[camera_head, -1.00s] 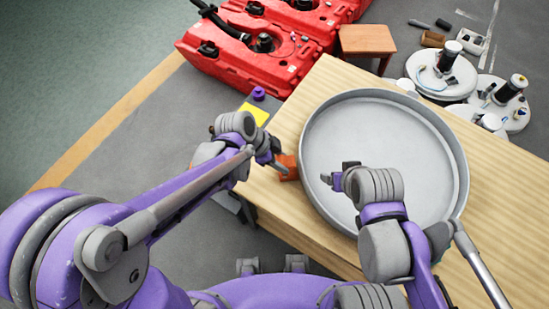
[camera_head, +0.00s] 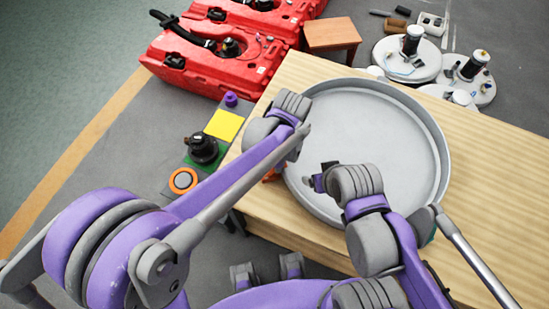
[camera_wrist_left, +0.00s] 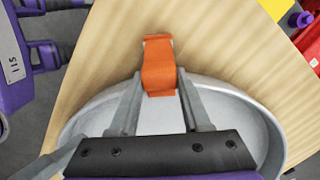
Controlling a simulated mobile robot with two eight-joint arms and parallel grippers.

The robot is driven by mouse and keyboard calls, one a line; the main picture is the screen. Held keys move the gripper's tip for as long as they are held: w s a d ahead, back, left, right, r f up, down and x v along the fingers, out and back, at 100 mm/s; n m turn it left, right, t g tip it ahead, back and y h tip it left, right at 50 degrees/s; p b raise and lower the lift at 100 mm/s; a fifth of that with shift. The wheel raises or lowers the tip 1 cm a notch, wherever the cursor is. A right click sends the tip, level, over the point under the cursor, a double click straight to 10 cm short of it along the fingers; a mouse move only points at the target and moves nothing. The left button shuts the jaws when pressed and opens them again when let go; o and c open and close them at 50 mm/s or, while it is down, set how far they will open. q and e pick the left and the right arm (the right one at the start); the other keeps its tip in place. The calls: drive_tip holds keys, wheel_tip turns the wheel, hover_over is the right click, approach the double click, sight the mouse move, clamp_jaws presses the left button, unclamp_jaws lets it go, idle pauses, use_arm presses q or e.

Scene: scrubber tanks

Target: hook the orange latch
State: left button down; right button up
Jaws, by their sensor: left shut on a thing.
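The orange latch (camera_wrist_left: 158,64) lies at the rim of the large round grey pan (camera_wrist_left: 240,98), over the wooden table top. In the left wrist view my left gripper (camera_wrist_left: 160,84) has its two fingers on either side of the latch's near part, shut on it. In the head view only a bit of the latch (camera_head: 272,175) shows, as my left wrist hides most of it and the fingertips. My right gripper (camera_head: 317,178) is over the pan's near left part; it is too small to tell whether its fingers are open.
The pan stands on a wooden table (camera_head: 285,225). Left of it is a control box with a yellow pad (camera_head: 223,125), a black knob (camera_head: 202,148) and an orange-ringed button (camera_head: 183,181). Red tanks (camera_head: 205,65), a stool (camera_head: 331,33) and round white units (camera_head: 405,62) stand behind.

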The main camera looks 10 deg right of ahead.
idle(0.4)
use_arm(q)
drive_tip(key=shift+c, duration=1.8)
unclamp_jaws()
drive_tip(key=shift+f, duration=0.1)
wheel_tip(320, 180, up, 11)
drive_tip(key=d, duration=0.1)
drive_tip(key=shift+d+p, duration=0.3)
drive_tip(key=shift+a+f, duration=0.1)
drive_tip(key=s+a+f+n+t, duration=0.1)
drive_tip(key=s+a+n, duration=0.2)
drive_tip(key=a, duration=0.6)
drive_tip(key=s+a+f+n+t+h, duration=0.1)
drive_tip(key=s+a+n+t, duration=0.1)
drive_tip(key=a+n, duration=0.6)
drive_tip(key=s+a+f+n+t, duration=0.2)
drive_tip(key=s+a+n, duration=0.2)
drive_tip(key=a, duration=0.6)
drive_tip(key=shift+s+a+n+h, duration=0.3)
drive_tip(key=shift+a+n, duration=0.1)
drive_tip(key=shift+n, duration=0.7)
